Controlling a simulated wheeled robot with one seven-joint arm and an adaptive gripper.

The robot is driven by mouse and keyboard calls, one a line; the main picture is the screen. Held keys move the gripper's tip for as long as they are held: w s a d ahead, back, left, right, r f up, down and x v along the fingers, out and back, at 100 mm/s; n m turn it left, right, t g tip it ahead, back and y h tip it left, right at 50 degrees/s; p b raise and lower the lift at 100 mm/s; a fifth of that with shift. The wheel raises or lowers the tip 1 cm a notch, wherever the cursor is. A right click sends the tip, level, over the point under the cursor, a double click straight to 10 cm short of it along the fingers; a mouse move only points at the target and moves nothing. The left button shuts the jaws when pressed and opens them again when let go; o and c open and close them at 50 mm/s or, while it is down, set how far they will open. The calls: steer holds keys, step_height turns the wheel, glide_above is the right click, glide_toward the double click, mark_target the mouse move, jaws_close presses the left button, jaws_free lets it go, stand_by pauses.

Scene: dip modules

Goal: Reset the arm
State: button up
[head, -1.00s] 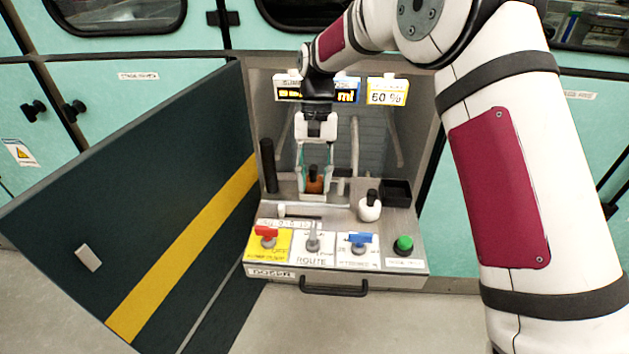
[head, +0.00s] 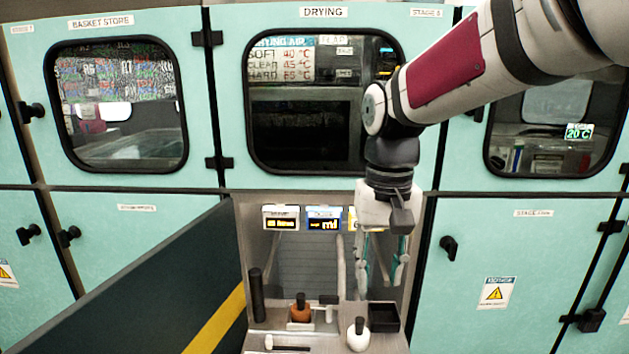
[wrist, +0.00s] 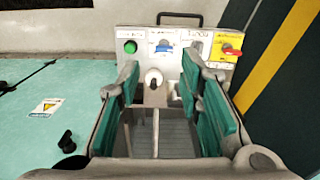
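My gripper (head: 382,276) hangs pointing down in front of the right part of the recessed station, below the display labels. Its teal-padded fingers are apart with nothing between them; the wrist view also shows the open fingers (wrist: 160,84). The orange bottle with a black top (head: 301,311) stands on the station's shelf, left of and below my gripper. The white bottle with a black top (head: 358,337) stands on the shelf, nearer the front. My arm reaches in from the upper right.
A dark open door with a yellow stripe (head: 150,290) stands at the left. A black post (head: 257,296) and a black square tray (head: 384,316) are on the shelf. Teal cabinets (head: 500,225) line the back. The wrist view shows the control panel with a green button (wrist: 130,47).

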steer(key=s+d+r+t+p, duration=0.2)
steer(key=s+d+r, duration=0.1)
steer(key=s, duration=0.8)
steer(key=s+d+r+t+p, duration=0.2)
steer(key=s+d, duration=0.4)
steer(key=s, duration=0.5)
steer(key=shift+d+r+t+p, duration=0.3)
steer(key=shift+r+p, duration=0.15)
steer(key=shift+p, duration=0.2)
steer(key=shift+w, duration=0.1)
